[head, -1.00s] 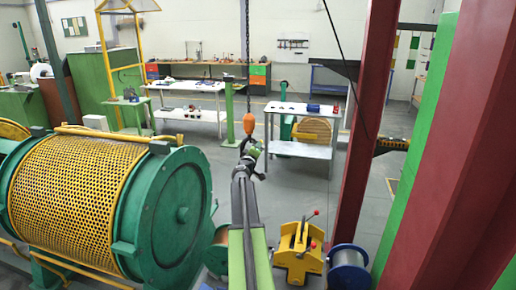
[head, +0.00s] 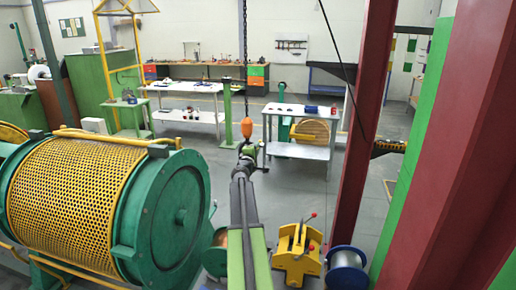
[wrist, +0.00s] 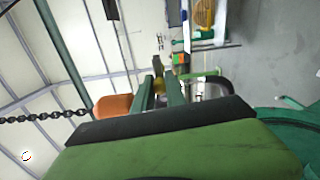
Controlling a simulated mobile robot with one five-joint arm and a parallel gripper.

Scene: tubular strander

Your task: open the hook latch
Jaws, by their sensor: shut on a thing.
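The hook hangs under an orange block (head: 247,132) on a dark chain. In the head view my gripper (head: 248,151) is right at the hook, just below the block, and hides most of it. In the wrist view the orange block (wrist: 113,108) lies to the left. The dark curved hook (wrist: 221,83) shows to the right of my gripper's fingers (wrist: 166,88). The fingers are closed on a small yellowish piece (wrist: 168,82), apparently the hook latch. It is partly hidden, so its angle cannot be told.
A green drum with yellow mesh (head: 80,205) stands at left. A yellow device with red-tipped levers (head: 297,255) and a spool (head: 346,268) stand at lower right. A red column (head: 368,120) rises at right. A white table (head: 303,109) stands behind the hook.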

